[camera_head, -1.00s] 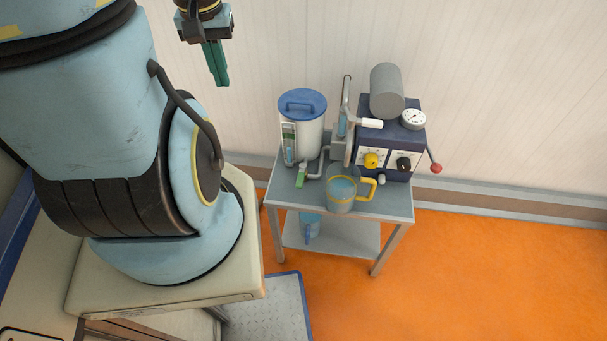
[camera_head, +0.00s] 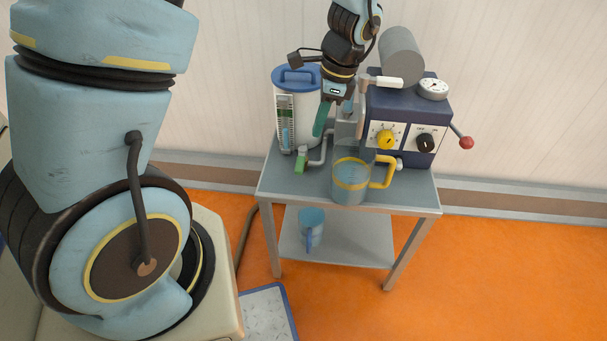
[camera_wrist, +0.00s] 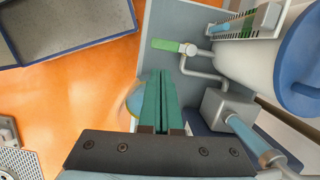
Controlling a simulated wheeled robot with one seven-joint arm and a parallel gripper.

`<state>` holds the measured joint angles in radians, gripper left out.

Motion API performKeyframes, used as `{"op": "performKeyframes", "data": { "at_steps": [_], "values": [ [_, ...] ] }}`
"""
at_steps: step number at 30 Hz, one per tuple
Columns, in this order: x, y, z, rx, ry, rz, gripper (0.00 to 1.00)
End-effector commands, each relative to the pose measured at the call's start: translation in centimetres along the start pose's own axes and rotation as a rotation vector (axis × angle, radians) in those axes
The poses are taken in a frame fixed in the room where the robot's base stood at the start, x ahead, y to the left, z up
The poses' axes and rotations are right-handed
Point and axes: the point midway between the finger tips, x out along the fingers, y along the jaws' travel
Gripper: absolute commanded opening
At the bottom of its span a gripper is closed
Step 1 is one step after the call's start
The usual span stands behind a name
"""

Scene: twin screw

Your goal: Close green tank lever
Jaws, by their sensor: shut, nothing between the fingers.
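The green lever (camera_head: 301,163) sits low on the front of the white tank (camera_head: 298,112) with the blue lid, above the table top. In the wrist view the green lever (camera_wrist: 166,45) lies at the upper middle, pointing left from the tank's pipe fitting. My gripper (camera_head: 320,130) has green fingers that are pressed together and empty. It is above and to the right of the lever, in front of the tank's right side. In the wrist view the fingertips (camera_wrist: 159,74) are below the lever in the picture and apart from it.
A clear jug (camera_head: 351,184) with a yellow handle stands at the table's front. A dark blue machine (camera_head: 405,120) with knobs, a gauge and a red-tipped rod stands to the right. A blue cup (camera_head: 311,226) is on the lower shelf. The orange floor (camera_head: 480,285) is open at right.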

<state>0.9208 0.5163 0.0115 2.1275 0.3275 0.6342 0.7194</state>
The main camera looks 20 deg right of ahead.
Motion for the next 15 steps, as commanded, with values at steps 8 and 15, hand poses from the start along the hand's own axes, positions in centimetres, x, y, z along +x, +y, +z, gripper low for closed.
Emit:
{"op": "performKeyframes", "data": {
  "at_steps": [8, 15],
  "values": [
    [1.4, 0.3, -2.2, 0.106, -0.019, -0.009, 0.0],
    [1.3, 0.3, -2.1, 0.105, -0.019, -0.009, 0.0]
  ]
}}
